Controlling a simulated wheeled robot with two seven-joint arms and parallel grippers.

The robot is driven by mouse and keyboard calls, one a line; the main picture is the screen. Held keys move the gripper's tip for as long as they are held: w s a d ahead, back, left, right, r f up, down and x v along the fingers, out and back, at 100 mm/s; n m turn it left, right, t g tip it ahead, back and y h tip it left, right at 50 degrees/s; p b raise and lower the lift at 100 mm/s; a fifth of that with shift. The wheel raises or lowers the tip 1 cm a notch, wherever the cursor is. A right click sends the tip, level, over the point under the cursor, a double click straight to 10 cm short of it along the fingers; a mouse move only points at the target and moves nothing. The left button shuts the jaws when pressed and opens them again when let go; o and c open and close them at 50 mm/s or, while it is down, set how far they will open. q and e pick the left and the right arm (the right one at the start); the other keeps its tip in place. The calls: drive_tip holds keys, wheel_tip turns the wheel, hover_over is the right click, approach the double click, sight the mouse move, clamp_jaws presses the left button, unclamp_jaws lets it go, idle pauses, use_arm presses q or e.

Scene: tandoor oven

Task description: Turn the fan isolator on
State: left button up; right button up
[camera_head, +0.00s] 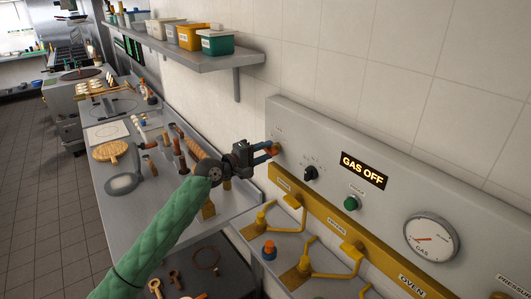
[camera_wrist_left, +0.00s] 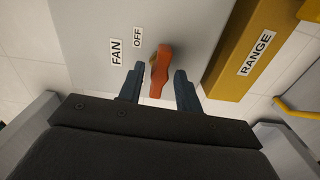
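The fan isolator is an orange-red handle (camera_wrist_left: 160,72) on the grey panel, beside a "FAN" label (camera_wrist_left: 116,52) and an "OFF" mark (camera_wrist_left: 138,37). In the head view the handle (camera_head: 275,148) is small, at the panel's left end, partly hidden by my fingers. My left gripper (camera_head: 267,153) reaches it from the left. In the wrist view the dark fingers of my left gripper (camera_wrist_left: 160,86) are open, one on each side of the handle, with visible gaps between. I cannot tell how deep the handle lies between them. My right gripper is not in view.
The grey panel (camera_head: 385,170) also carries a black knob (camera_head: 311,173), a green button (camera_head: 351,203), a lit "GAS OFF" sign (camera_head: 363,170) and a gauge (camera_head: 431,238). Yellow valve levers (camera_head: 335,260) stand below it. A shelf (camera_head: 190,61) with tubs hangs above left.

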use_arm(q)
drive_tip(key=v, duration=0.7)
idle(0.5)
